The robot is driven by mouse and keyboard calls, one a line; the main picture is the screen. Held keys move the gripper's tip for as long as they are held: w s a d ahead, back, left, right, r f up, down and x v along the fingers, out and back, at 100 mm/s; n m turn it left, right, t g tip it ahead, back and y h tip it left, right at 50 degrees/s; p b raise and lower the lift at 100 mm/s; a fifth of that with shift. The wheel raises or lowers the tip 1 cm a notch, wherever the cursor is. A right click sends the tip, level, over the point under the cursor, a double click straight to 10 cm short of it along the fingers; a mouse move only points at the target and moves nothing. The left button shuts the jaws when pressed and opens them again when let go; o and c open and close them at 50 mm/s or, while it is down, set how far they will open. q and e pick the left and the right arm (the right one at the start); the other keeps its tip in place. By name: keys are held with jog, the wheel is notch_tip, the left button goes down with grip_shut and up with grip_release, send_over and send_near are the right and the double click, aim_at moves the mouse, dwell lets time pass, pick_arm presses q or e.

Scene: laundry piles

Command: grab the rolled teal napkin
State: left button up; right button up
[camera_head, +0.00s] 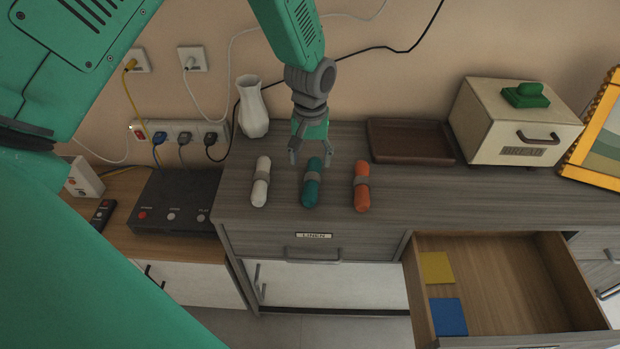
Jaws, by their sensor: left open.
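The rolled teal napkin (311,190) lies on the grey wooden dresser top, between two other rolls, with a grey band around its middle. A white rolled napkin (261,183) lies to its left and an orange rolled napkin (362,187) to its right. My left gripper (308,158) comes down from the top of the picture, open, with its fingers at the far end of the teal napkin. One finger is left of that end and the other side overlaps it in the view. Whether they touch I cannot tell. My right gripper is not in view.
A white vase (252,107) stands behind the white roll. A brown tray (411,141) and a bread box (513,122) stand at the right. An open drawer (498,242) juts out at the front right, holding a yellow and a blue square.

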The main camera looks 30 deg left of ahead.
aim_at(314, 175)
pick_arm(q)
jog(key=shift+w+d+f, duration=0.1)
jog(key=shift+d+f, duration=0.2)
jog(key=shift+f, duration=0.35)
jog(key=shift+d+f, duration=0.35)
jog(key=shift+d, duration=0.15)
jog(key=f, duration=0.2)
jog(key=a+f, duration=0.1)
jog(key=f, duration=0.1)
jog(key=shift+f, duration=0.25)
jog(key=shift+a+f, duration=0.3)
jog(key=shift+d+r, duration=0.1)
jog(key=shift+d, duration=0.25)
jog(key=c, duration=1)
jog(key=shift+d+r, duration=0.1)
jog(key=shift+d, duration=0.15)
grip_shut()
